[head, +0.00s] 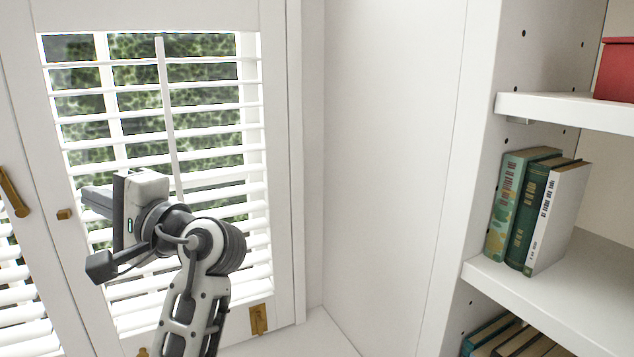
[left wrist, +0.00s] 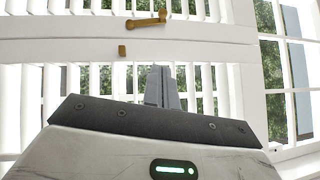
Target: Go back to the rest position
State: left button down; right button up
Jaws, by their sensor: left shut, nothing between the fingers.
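My left gripper (head: 97,201) is raised in front of a white louvred shutter panel (head: 284,190) in the head view, its fingers pointing left. In the left wrist view the left gripper's grey fingers (left wrist: 163,87) are together with nothing between them. The fingers overlap the slats in the picture; I cannot tell how far from the shutter they are. My right gripper is in neither view.
A brass handle (head: 14,192) and a small brass knob (head: 65,214) are on the shutters at left. A white shelf unit (head: 478,150) stands at right with books (head: 530,210) and a red box (head: 615,70). Free air lies between arm and shelves.

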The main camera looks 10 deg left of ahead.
pick_arm(q)
jog(key=w+d+f+m+t+h, duration=0.1)
jog(key=d+f+m+t+h, duration=0.2)
jog(key=f, duration=0.6)
jog(key=w+d+f+m+t+h, duration=0.1)
jog(key=w+d+f+t+h, duration=0.15)
jog(key=f+h, duration=0.4)
jog(key=w+d+f+m+t+h, duration=0.1)
jog(key=d+f+m+t+h, duration=0.15)
jog(key=f, duration=0.75)
jog(key=s+d+f+h, duration=0.2)
jog(key=f, duration=0.2)
jog(key=s+d+f+n+h, duration=0.1)
jog(key=s+d+f+h, duration=0.1)
jog(key=s+d+f, duration=0.1)
jog(key=s+d+f+n+h, duration=0.1)
jog(key=s+d+f+h, duration=0.1)
jog(key=f, duration=0.3)
jog(key=shift+s+d+n, duration=0.25)
jog(key=shift+s+d, duration=0.05)
jog(key=shift+s, duration=0.1)
jog(key=s+d+f+n+h, duration=0.2)
jog(key=s+d, duration=0.1)
jog(key=s, duration=0.2)
jog(key=s+d+f+n+g+h, duration=0.1)
jog(key=s+d+f+n+h, duration=0.1)
jog(key=s, duration=0.4)
jog(key=shift+d+f+n+h, duration=0.3)
jog(key=shift+d+f+n, duration=0.25)
jog(key=shift+f+n, duration=0.15)
